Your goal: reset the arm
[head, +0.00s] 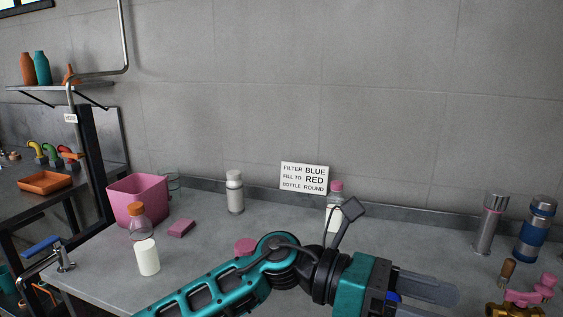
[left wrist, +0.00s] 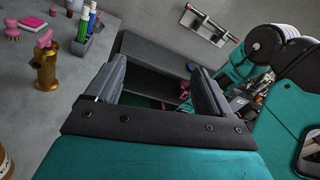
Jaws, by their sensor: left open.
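My left arm reaches in from the bottom of the head view, extended over the grey counter toward the right. Its teal wrist ends in the left gripper (head: 440,292), whose two grey fingers point right and are cut off partly by the bottom edge. In the left wrist view the left gripper (left wrist: 160,78) has its fingers wide apart with nothing between them. The gripper is above the counter and holds nothing. I do not see my right gripper in either view.
A steel cylinder (head: 490,225), a blue cylinder (head: 535,228) and brass fitting (left wrist: 45,68) stand right.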

